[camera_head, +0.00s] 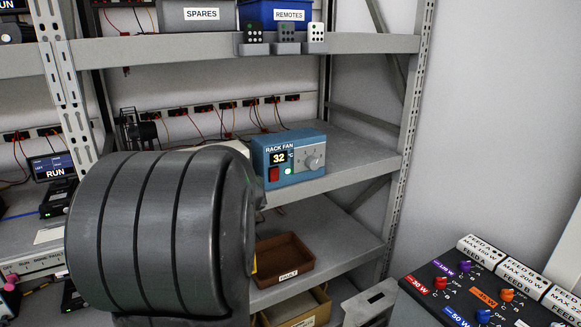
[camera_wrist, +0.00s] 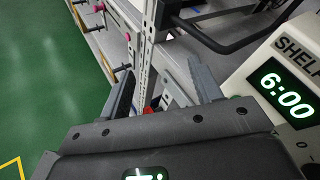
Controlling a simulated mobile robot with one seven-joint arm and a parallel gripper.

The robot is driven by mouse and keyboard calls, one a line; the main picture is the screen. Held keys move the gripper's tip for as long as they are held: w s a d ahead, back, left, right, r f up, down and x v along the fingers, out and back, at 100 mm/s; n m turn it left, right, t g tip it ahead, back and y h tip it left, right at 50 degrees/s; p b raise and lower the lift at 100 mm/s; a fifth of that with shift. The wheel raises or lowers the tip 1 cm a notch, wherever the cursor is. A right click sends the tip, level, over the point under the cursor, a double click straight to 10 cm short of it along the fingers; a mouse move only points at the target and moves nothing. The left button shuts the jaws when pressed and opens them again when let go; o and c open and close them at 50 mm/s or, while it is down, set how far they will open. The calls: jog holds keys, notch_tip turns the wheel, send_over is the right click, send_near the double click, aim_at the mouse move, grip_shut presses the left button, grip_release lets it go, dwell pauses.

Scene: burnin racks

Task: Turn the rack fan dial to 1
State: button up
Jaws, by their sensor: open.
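The rack fan unit (camera_head: 270,151) is a blue box on the middle shelf in the head view. The dial's exact setting is too small to read. My arm covers the shelf area left of the unit. In the wrist view my gripper (camera_wrist: 149,82) is open, with nothing between its fingers. The rack fan unit does not show in that view, and my gripper does not show in the head view.
A brown FAULT tray (camera_head: 284,262) is below. A feed panel (camera_head: 490,290) with coloured knobs is lower right.

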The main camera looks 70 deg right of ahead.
jog(key=s+d+r+m+t+h, duration=0.25)
jog(key=s+d+m+h, duration=0.4)
jog(key=s+d, duration=0.7)
jog(key=m+g+h, duration=0.4)
jog(key=m+h, duration=0.4)
jog(key=m, duration=0.1)
send_near(315, 165)
jog(key=x, duration=0.9)
jog(key=shift+w+d+f, duration=0.1)
jog(key=shift+w+d, duration=0.05)
jog(key=shift+d, duration=0.1)
jog(key=c, duration=1)
